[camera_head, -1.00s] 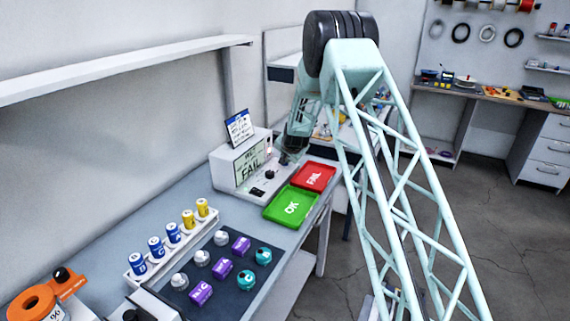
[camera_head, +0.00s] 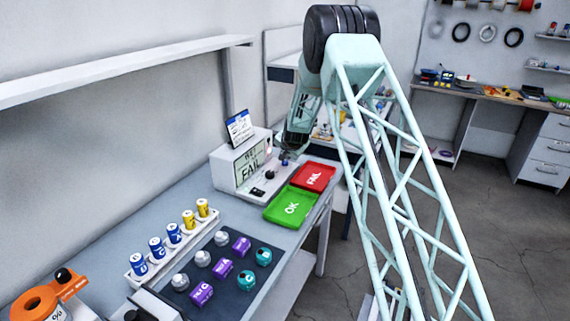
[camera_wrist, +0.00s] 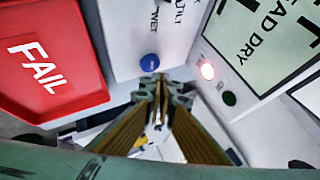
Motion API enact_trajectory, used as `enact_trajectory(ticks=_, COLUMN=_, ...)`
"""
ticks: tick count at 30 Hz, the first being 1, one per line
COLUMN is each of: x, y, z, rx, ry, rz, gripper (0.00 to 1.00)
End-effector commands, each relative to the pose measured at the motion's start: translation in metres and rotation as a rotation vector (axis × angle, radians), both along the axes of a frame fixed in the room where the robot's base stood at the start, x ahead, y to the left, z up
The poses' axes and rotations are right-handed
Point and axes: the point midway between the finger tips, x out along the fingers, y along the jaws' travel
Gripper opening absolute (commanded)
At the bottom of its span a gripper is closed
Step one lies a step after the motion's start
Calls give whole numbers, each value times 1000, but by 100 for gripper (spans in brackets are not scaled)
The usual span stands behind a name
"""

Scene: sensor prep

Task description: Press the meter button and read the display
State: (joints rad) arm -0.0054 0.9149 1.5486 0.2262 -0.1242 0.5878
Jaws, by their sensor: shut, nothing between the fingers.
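The white meter (camera_head: 228,172) stands on the bench at the back, with a pale green display (camera_head: 250,163). The wrist view shows only part of the display (camera_wrist: 262,38), with the words "AD DRY" turned sideways. A red lamp (camera_wrist: 207,71) glows beside a dark green one (camera_wrist: 229,98). A blue button (camera_wrist: 149,62) sits on the meter's base. My gripper (camera_wrist: 157,82) is shut and empty, its tips close to the button in that view; contact is unclear.
A red FAIL tray (camera_head: 325,168) and green OK tray (camera_head: 275,214) lie in front of the meter. A dark mat (camera_head: 222,287) holds several knob-like pieces. A white rack (camera_head: 136,280) holds blue and yellow cylinders. A shelf (camera_head: 120,68) overhangs the left side.

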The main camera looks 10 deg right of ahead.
Motion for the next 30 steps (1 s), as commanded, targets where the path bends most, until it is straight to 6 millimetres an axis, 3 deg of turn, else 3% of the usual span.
enact_trajectory(ticks=21, x=0, y=0, z=44, rx=1, ry=-1, rz=-1, gripper=0)
enact_trajectory(ticks=30, x=0, y=0, z=48, rx=0, ry=-1, rz=1, gripper=0)
